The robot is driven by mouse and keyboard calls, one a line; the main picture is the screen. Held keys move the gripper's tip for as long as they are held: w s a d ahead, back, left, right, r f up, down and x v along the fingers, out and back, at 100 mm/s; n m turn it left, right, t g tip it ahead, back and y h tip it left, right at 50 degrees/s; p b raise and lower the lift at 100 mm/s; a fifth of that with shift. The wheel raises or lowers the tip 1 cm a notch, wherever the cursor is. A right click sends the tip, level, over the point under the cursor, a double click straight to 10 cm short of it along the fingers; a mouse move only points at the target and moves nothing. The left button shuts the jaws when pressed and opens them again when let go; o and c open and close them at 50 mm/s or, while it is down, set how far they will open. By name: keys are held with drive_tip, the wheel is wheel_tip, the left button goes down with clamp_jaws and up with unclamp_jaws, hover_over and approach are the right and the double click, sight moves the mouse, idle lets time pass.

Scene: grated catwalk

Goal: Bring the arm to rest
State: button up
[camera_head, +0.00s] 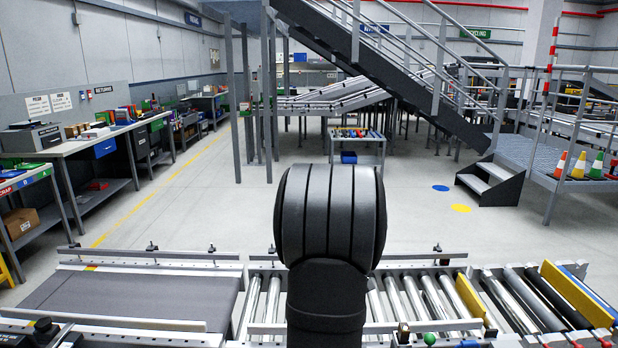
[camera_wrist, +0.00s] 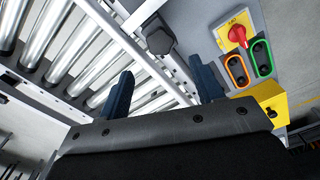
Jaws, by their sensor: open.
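My gripper (camera_wrist: 162,70) shows in the wrist view as two dark blue fingers spread wide apart. Nothing is between them. They are over the side rail of a roller conveyor (camera_wrist: 60,55), seen at a slant. In the head view a black, ribbed part of my own arm stands upright in the middle and hides part of the conveyor behind it. My gripper does not show in the head view.
A roller conveyor (camera_head: 400,294) with a grey belt section (camera_head: 130,297) crosses the front. In the wrist view, a yellow switch box with a red knob (camera_wrist: 237,34) and two ringed buttons are close right of the fingers. Open floor (camera_head: 220,208) lies beyond.

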wheel_tip(320, 180, down, 9)
drive_tip(key=shift+r, duration=0.1)
drive_tip(key=m, duration=0.4)
drive_tip(key=shift+m, duration=0.3)
drive_tip(key=m, duration=0.4)
drive_tip(key=shift+m, duration=0.3)
drive_tip(key=m, duration=0.4)
drive_tip(key=shift+m, duration=0.3)
drive_tip(key=m, duration=0.4)
